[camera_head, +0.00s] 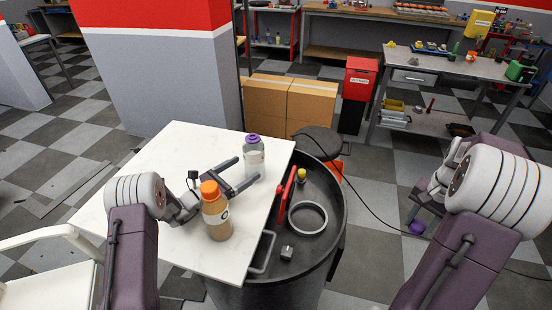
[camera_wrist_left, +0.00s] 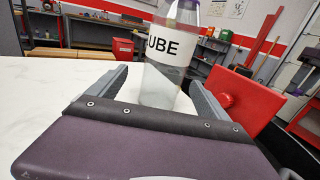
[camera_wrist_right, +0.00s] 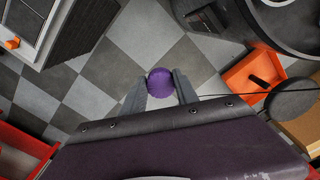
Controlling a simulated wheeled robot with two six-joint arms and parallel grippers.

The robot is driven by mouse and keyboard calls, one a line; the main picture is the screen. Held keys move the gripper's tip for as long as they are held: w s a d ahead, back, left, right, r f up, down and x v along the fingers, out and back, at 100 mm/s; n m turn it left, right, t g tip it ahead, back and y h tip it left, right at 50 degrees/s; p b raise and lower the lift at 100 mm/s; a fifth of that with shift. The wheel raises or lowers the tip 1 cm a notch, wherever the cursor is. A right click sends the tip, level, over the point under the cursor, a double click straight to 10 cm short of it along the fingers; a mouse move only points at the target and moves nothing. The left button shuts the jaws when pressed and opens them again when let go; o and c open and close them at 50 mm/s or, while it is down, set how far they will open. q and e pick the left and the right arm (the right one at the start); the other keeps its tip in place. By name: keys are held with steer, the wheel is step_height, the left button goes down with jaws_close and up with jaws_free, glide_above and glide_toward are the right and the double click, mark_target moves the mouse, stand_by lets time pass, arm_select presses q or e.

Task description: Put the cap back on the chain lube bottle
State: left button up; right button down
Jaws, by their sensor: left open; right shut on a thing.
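The chain lube bottle (camera_head: 254,164) is clear, with a purple top and a white label, and stands upright on the white table (camera_head: 150,165). My left gripper (camera_head: 246,169) is open, its fingers reaching to either side of the bottle's lower part. In the left wrist view the bottle (camera_wrist_left: 165,80) stands between the fingers, its label reading "UBE"; its top is cut off. My right gripper (camera_wrist_right: 160,92) is shut on the purple cap (camera_wrist_right: 160,82), held over the floor right of the table. The cap also shows in the head view (camera_head: 417,227).
A bottle with an orange cap (camera_head: 214,212) stands on the table close to my left gripper. A dark drum (camera_head: 330,225) with a ring and small items on top adjoins the table's right edge. Cardboard boxes (camera_head: 290,103) and a red bin (camera_head: 358,85) stand behind.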

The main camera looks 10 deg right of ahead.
mark_target(254, 163)
arm_select(q)
steer(key=x, duration=0.3)
steer(key=p+x, duration=0.1)
steer(key=shift+s+d+r, duration=0.1)
steer(key=shift+s+d, duration=0.1)
steer(key=shift+d, duration=0.2)
steer(key=shift+w+d, duration=0.35)
steer(key=shift+a, duration=0.1)
steer(key=c, duration=1.7)
steer(key=shift+r, duration=0.15)
